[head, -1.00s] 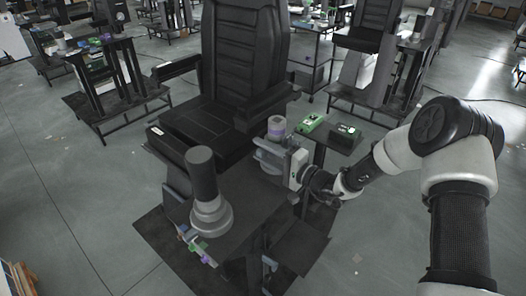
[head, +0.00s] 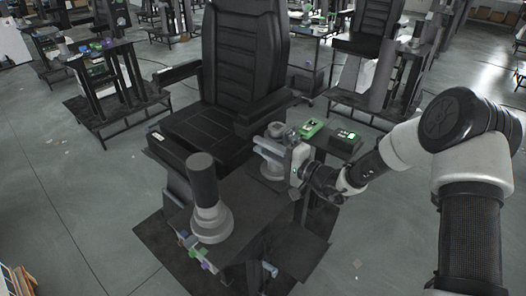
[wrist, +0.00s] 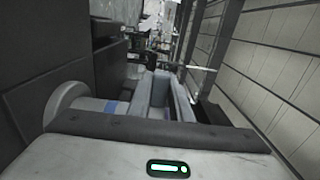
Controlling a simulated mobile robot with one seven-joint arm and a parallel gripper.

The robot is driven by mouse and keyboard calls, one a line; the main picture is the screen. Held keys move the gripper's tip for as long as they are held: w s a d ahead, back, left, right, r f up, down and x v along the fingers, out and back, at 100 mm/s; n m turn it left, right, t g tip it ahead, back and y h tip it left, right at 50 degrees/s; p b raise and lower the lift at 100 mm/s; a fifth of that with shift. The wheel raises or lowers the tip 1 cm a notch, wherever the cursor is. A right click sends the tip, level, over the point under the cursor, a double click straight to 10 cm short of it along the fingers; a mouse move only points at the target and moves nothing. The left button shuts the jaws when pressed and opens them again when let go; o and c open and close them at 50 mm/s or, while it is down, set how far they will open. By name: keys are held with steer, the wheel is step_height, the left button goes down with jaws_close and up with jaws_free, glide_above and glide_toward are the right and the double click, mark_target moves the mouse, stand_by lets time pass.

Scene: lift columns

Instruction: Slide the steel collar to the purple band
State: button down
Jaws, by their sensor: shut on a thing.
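My gripper (head: 272,151) is shut on the grey steel collar (head: 266,142), around a short grey column (head: 276,129) at the right of the dark lift table. The fingers hide much of the collar. In the wrist view, a pale rounded post (wrist: 72,100) carries a blue-purple band (wrist: 116,107) beside the gripper's fingers (wrist: 163,97). In the head view I see no purple on this column now, so I cannot tell exactly how the collar sits against the band.
A second, dark column (head: 202,180) on a stepped grey base stands at the table's left. Blue, green and purple blocks (head: 194,251) sit on the table's front edge. A black chair (head: 225,100) stands behind; a green-topped box (head: 312,129) lies to the right.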

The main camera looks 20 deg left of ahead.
steer(key=shift+r, duration=0.1)
steer(key=c, duration=1.6)
jaws_free()
steer(key=b+v, duration=0.1)
steer(key=v, duration=1.6)
steer(key=shift+s+d, duration=0.15)
steer(key=shift+d, duration=0.1)
